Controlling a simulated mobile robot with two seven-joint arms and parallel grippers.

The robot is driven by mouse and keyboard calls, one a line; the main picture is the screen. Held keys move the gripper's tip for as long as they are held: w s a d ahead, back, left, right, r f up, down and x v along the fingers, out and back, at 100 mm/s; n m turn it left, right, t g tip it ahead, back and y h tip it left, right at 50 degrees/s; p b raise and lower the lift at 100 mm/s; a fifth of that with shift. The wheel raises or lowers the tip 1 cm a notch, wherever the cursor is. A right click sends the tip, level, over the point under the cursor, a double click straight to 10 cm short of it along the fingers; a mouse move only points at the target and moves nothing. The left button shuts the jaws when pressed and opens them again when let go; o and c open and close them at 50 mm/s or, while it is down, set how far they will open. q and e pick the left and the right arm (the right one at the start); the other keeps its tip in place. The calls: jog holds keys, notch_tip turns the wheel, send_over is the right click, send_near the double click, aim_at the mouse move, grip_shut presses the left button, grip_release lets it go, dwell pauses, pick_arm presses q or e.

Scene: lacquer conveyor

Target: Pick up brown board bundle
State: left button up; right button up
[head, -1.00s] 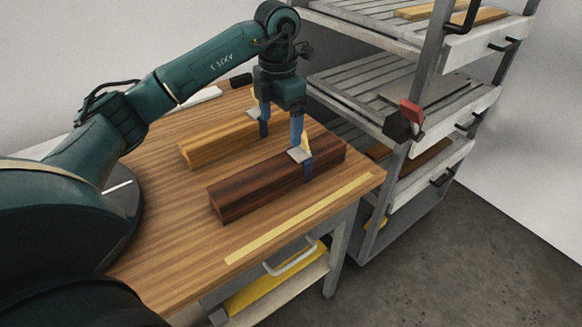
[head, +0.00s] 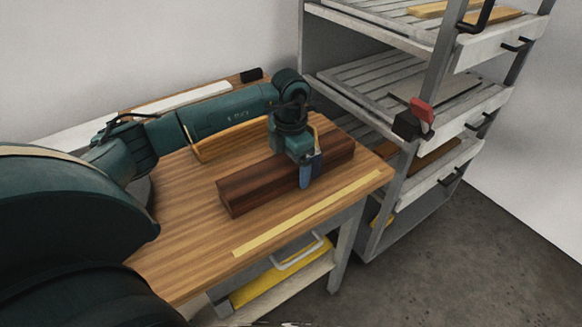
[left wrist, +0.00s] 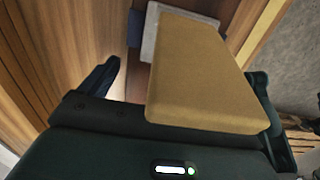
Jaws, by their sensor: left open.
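The dark brown board bundle (head: 255,183) lies lengthwise on the wooden table (head: 190,250). My left gripper (head: 311,170) points down at its right part, hiding the strap and white plate there. The open fingers of my left gripper (left wrist: 185,72) are on either side of the block. The left finger shows a gap to it; contact on the right is unclear. My right gripper is not in view.
A lighter orange-brown bundle (head: 235,138) lies behind, partly hidden by my left arm. A yellow strip (head: 310,212) runs along the table's front edge. A grey shelf rack (head: 395,180) with a red-and-black fitting (head: 415,120) stands close at right. The table's left front is clear.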

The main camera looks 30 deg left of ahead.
pick_arm(q)
jog(key=c, duration=1.8)
jog(key=shift+w+r, duration=0.1)
jog(key=shift+r, duration=0.05)
